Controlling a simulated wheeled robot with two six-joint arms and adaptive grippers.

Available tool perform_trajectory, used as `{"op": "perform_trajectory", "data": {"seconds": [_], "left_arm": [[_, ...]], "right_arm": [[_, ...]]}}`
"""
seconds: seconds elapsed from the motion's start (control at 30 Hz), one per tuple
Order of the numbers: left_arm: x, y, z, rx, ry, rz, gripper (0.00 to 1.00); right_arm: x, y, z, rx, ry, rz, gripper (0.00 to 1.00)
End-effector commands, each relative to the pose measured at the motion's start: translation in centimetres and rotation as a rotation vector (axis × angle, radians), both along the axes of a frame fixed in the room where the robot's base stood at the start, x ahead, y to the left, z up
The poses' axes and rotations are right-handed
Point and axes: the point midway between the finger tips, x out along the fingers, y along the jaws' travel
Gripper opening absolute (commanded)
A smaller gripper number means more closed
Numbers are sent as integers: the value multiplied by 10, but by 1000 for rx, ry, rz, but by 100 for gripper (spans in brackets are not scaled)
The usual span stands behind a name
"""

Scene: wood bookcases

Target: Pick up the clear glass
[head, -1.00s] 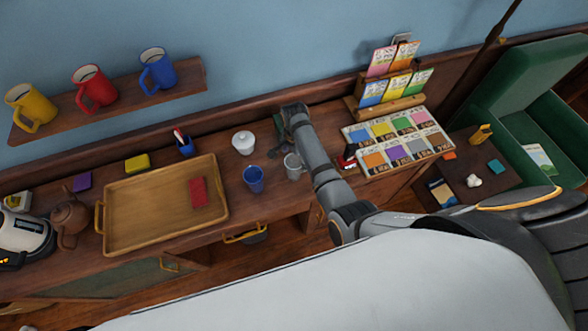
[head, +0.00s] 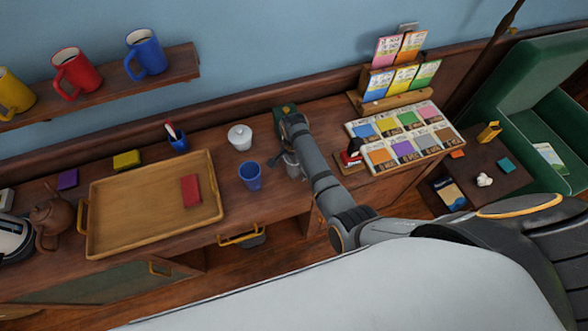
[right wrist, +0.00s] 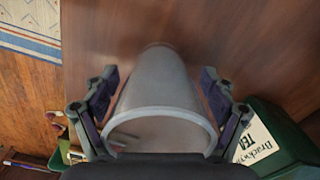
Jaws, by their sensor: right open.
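The clear glass (head: 292,166) stands on the wooden sideboard, just right of the blue cup (head: 250,176), partly hidden by my right arm. In the right wrist view the glass (right wrist: 160,88) lies between the two fingers, its round rim toward the camera. My right gripper (right wrist: 159,82) is open, with one finger on each side of the glass. In the head view my right gripper (head: 281,158) is at the glass, mostly covered by my wrist. My left gripper is not in view.
A white lidded jar (head: 240,138) and a green box (head: 285,109) stand behind the glass. A wooden tray (head: 145,205) with a red block (head: 190,191) is to the left. A stamp on a red pad (head: 352,155) and a sample board (head: 405,135) are to the right.

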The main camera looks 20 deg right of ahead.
Motion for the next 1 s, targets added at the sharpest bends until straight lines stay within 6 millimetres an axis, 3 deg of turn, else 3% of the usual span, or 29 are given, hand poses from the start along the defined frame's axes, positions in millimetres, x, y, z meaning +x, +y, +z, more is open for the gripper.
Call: {"op": "perform_trajectory", "data": {"seconds": [0.1, 0.5, 0.97, 1.0], "left_arm": [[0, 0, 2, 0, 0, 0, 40], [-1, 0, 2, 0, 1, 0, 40], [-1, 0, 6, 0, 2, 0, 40], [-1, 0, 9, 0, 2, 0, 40]], "right_arm": [[0, 0, 2, 0, 0, 0, 83], [-1, 0, 1, 1, 1, 0, 29], [-1, 0, 4, 0, 4, 1, 28], [-1, -1, 7, 0, 4, 1, 22]]}}
